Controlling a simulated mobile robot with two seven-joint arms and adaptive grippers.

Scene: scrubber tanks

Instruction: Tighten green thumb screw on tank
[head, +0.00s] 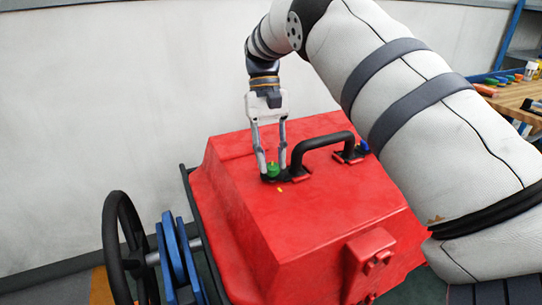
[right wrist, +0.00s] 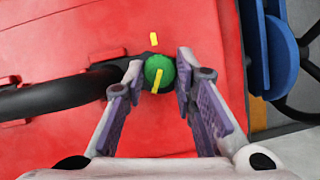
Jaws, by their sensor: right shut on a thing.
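The green thumb screw (head: 272,171) sits on the top of the red tank (head: 320,200), at the near left end of the black handle (head: 322,142). In the right wrist view the screw (right wrist: 160,70) is round, with a yellow stripe on the side nearer my palm. A short yellow mark (right wrist: 153,38) lies on the tank beyond the screw, apart from the stripe. My right gripper (head: 271,167) points down with its fingers on either side of the screw and is shut on it. In the right wrist view the gripper's tips (right wrist: 161,72) flank the screw. My left gripper is out of view.
A blue thumb screw (head: 364,146) sits at the handle's other end. A black wheel (head: 125,250) and blue discs (head: 180,258) stand left of the tank. A wooden bench (head: 512,96) with small items is at the far right. A pale wall stands behind.

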